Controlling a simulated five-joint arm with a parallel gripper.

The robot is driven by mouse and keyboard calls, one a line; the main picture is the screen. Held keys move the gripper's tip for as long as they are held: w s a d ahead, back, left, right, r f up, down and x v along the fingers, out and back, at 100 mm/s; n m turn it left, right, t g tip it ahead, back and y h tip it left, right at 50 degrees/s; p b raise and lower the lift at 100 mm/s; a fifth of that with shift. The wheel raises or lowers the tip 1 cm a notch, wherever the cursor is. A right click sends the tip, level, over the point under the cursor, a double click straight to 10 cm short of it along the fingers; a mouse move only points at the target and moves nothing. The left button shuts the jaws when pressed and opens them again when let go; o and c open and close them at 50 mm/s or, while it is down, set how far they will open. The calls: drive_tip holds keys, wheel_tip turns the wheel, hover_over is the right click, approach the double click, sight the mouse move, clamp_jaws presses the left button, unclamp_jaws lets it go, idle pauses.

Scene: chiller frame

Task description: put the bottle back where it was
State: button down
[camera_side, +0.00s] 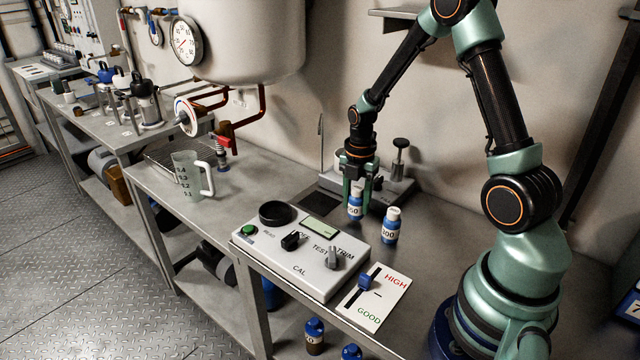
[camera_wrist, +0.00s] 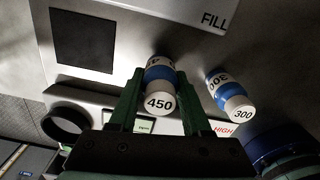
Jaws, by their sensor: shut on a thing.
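My gripper (camera_side: 359,182) has its green fingers around a white and blue bottle (camera_side: 355,207), and it is shut on it. In the wrist view the held bottle (camera_wrist: 160,88) shows "450" on its cap, between my fingers (camera_wrist: 158,92). It looks upright in the side view; whether its base touches the bench I cannot tell. A second white and blue bottle (camera_side: 390,227), marked 300 in the wrist view (camera_wrist: 230,94), stands just right of it on the bench. A dark square (camera_side: 320,203) lies on the bench to the left; it also shows in the wrist view (camera_wrist: 82,42).
A meter box (camera_side: 300,262) with knobs and a black round cup (camera_side: 277,213) stands in front. A HIGH/GOOD card (camera_side: 384,300) lies beside it. A fixture (camera_side: 397,188) with a plunger stands behind my gripper. A clear jug (camera_side: 190,178) is to the left.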

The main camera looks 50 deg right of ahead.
drive_tip(key=shift+f, duration=0.65)
drive_tip(key=shift+f, duration=0.15)
drive_tip(key=shift+c, duration=1.8)
unclamp_jaws()
